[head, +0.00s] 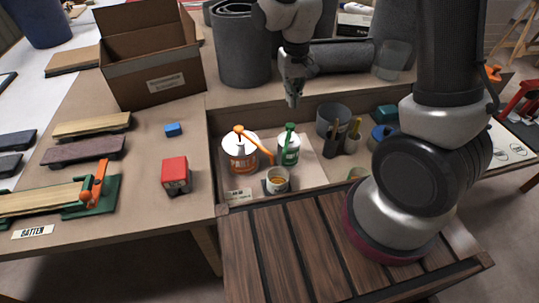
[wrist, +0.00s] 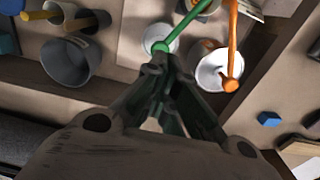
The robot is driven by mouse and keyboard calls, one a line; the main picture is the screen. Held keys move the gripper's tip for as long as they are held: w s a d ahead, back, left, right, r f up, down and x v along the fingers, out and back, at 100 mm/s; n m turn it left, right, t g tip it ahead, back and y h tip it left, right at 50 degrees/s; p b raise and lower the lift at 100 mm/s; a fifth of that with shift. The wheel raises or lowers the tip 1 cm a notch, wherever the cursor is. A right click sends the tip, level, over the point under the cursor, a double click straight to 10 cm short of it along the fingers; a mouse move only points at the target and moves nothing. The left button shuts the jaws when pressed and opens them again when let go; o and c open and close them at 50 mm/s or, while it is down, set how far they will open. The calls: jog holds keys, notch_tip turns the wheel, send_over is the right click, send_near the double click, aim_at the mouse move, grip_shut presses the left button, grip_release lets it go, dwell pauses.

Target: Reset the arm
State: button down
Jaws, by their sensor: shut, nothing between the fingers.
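My gripper (head: 293,97) points down above the far wall of the recessed tray (head: 316,188) in the head view. Its fingers are closed together with nothing between them. In the wrist view the closed fingertips (wrist: 158,70) show in front of the tray, just below the green-handled can (wrist: 160,38) in the picture. My arm rises from its base at the right and reaches over the far part of the bench. The joints near the top of the head view are partly cut off.
Below my gripper stand a paint can (head: 240,152) with an orange handle, a green-handled can (head: 288,150), a small cup (head: 277,180) and a grey bucket (head: 333,118). An open cardboard box (head: 155,75) is at left; a red block (head: 176,174) lies nearer.

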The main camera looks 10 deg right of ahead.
jog(key=s+d+r+t, duration=0.2)
jog(key=s+d+r, duration=0.5)
jog(key=s+r, duration=0.2)
jog(key=s+d+r+t, duration=0.2)
jog(key=s+d+r, duration=0.6)
jog(key=s+r, duration=0.2)
notch_tip(320, 180, up, 3)
jog(key=shift+f, duration=0.15)
jog(key=shift+a, duration=0.1)
dwell(0.6)
